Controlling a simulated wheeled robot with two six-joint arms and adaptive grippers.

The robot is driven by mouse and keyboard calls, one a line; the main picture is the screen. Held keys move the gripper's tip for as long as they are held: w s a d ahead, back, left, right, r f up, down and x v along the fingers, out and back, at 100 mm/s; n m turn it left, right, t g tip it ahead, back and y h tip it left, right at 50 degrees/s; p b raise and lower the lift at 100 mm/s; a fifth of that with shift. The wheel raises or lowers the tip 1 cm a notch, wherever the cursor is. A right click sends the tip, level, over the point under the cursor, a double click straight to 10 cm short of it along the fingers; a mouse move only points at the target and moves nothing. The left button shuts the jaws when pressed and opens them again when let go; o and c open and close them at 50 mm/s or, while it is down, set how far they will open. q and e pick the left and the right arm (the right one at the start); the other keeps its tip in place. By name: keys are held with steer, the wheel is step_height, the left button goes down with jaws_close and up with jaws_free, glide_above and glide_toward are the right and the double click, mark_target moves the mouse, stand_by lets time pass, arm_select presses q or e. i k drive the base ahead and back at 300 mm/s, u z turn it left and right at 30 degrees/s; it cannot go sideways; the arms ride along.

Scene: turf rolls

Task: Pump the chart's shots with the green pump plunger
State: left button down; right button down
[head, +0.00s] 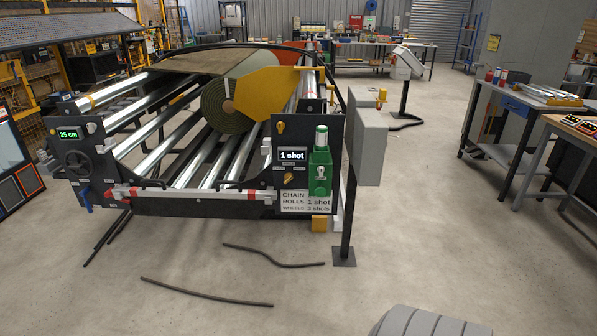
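The green pump (320,172) stands upright on the right front panel of the turf roll machine. The white chart (307,202) under the pump reads "CHAIN", "ROLLS 1 shot", "WHEELS 3 shots". Neither of my grippers is in view, and nothing touches the plunger.
A rolled turf (230,106) lies on the machine's rollers. A display (69,134) reads "25 cm" at left. A grey box on a post (368,145) stands just right of the pump. Dark hoses (205,292) lie on the floor in front. A workbench (510,100) stands at right.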

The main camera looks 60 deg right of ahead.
mark_target(320, 192)
steer(key=z, duration=0.2)
steer(key=i, duration=2.8)
steer(key=z, duration=1.95)
steer(key=i, duration=1)
steer(key=z, duration=0.9)
